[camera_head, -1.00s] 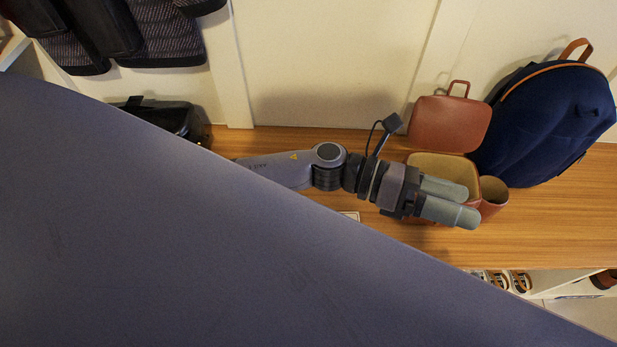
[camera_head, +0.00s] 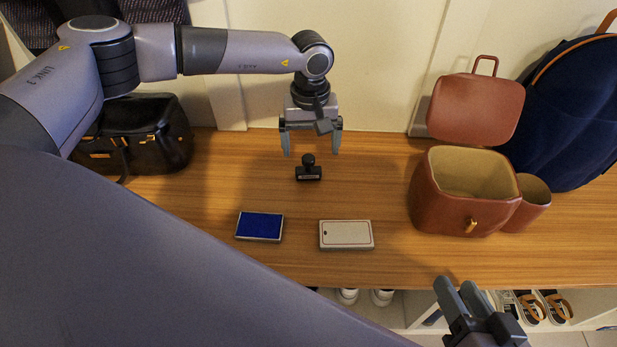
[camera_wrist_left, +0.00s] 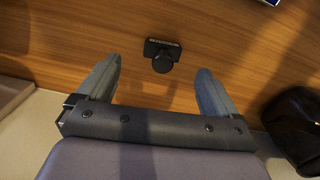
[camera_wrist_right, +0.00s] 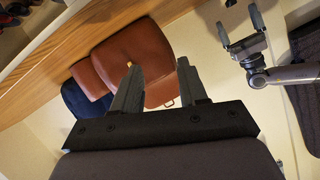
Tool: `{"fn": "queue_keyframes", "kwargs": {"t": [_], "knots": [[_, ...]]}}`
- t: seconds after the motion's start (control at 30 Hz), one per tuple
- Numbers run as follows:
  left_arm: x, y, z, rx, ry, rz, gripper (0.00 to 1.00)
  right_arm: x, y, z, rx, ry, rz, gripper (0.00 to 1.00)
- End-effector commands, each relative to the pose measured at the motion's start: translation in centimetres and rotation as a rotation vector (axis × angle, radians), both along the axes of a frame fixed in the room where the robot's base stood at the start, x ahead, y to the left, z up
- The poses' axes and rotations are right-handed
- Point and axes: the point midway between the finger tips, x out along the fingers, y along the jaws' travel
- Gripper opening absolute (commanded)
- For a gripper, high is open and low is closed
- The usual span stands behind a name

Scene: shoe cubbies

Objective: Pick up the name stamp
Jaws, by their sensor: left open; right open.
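The name stamp (camera_head: 308,170) is small and black with a round knob handle. It stands upright on the wooden bench top. My left gripper (camera_head: 311,150) is open and empty, pointing down just behind the stamp in the head view. In the left wrist view the stamp (camera_wrist_left: 162,56) lies ahead of the left gripper (camera_wrist_left: 158,80), between the lines of its fingers and not touched by them. My right gripper (camera_head: 458,290) is open and empty, low at the bench's front edge. In the right wrist view the right gripper (camera_wrist_right: 158,80) has the brown box behind its fingers.
A blue ink pad (camera_head: 260,226) and a white flat case (camera_head: 346,235) lie in front of the stamp. An open brown leather box (camera_head: 445,205), a brown cup (camera_head: 532,200) and a navy backpack (camera_head: 570,120) stand at right. A black bag (camera_head: 150,140) sits at left.

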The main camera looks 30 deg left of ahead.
Motion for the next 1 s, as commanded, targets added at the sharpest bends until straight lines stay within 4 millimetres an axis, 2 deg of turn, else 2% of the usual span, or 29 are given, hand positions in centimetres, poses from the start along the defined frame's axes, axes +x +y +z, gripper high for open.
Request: {"fn": "queue_keyframes", "kwargs": {"t": [0.27, 0.5, 0.6, 0.83, 0.87, 1.0], "knots": [[0.2, 0.6, -2.9, 0.017, -0.004, -0.008, 0.94, -0.1, -0.4, -0.6, -0.020, -0.039, -0.005, 0.43], [0.3, 0.7, -6.4, 0.015, -0.003, -0.006, 0.94, -0.3, -1.5, -0.6, -0.081, -0.116, -0.026, 0.43], [0.3, 0.8, -7.0, 0.015, -0.003, -0.005, 0.94, -0.3, -1.7, -0.5, -0.092, -0.130, -0.030, 0.43], [0.3, 0.7, -7.0, 0.014, -0.003, -0.005, 0.94, -0.3, -1.7, -0.3, -0.095, -0.134, -0.031, 0.43], [0.3, 0.7, -7.0, 0.014, -0.003, -0.005, 0.87, -0.3, -1.7, -0.3, -0.095, -0.134, -0.031, 0.43], [0.3, 0.7, -7.0, 0.014, -0.003, -0.005, 0.42, -0.3, -1.7, -0.3, -0.095, -0.134, -0.031, 0.43]]}}
